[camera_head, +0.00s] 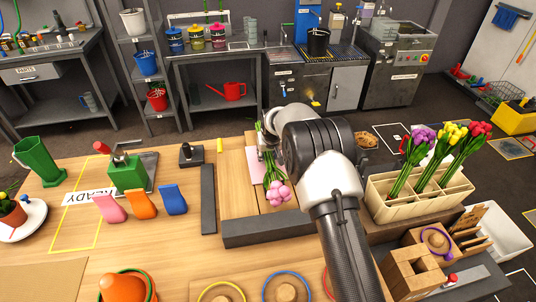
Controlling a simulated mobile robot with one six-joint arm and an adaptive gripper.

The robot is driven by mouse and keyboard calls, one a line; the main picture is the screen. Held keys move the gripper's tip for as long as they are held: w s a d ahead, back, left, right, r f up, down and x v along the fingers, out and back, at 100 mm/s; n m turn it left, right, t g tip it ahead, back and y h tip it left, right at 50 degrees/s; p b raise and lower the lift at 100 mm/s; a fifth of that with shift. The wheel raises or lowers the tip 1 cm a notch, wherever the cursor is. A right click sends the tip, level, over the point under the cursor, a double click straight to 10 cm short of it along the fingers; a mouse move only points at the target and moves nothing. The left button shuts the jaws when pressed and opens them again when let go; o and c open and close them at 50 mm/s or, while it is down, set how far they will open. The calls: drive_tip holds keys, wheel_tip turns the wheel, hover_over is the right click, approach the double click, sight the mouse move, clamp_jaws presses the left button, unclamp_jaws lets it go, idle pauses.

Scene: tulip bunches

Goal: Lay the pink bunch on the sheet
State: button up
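The pink bunch (277,192) is in the middle of the head view, with its pink heads toward me and its green stems pointing away. It is over the pale sheet (253,166) on the wooden work area. I cannot tell whether it touches the sheet or is just above it. My gripper (268,149) is at the stems, reaching in from the right. My arm's wrist hides most of it, so I cannot see whether its fingers are closed on the stems.
A dark bar (268,231) edges the work area in front, another (208,198) at its left. A divided crate (420,205) with purple, yellow and red bunches stands right. Pink, orange and blue pieces (142,204) stand left, near a green box (127,174). Coloured rings lie in front.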

drive_tip(key=o, duration=0.5)
drive_tip(key=v, duration=1.2)
idle(0.3)
drive_tip(key=shift+s+d+r, duration=0.1)
drive_tip(key=shift+s+r, duration=0.05)
drive_tip(key=shift+r, duration=0.15)
drive_tip(key=s+d+r+m, duration=0.1)
drive_tip(key=s+d+r, duration=0.3)
drive_tip(key=s+r, duration=0.45)
drive_tip(key=s+d+r, duration=0.4)
drive_tip(key=s+r, duration=0.4)
drive_tip(key=s, duration=0.2)
drive_tip(key=shift+m+h, duration=0.5)
drive_tip(key=shift+m, duration=0.1)
drive_tip(key=s+d, duration=0.2)
drive_tip(key=s, duration=0.6)
drive_tip(key=s+d+f, duration=0.1)
drive_tip(key=s+d, duration=0.1)
drive_tip(key=s, duration=0.7)
drive_tip(key=s+d, duration=0.1)
drive_tip(key=s, duration=0.8)
drive_tip(key=shift+d+f, duration=0.3)
drive_tip(key=shift+d, duration=0.1)
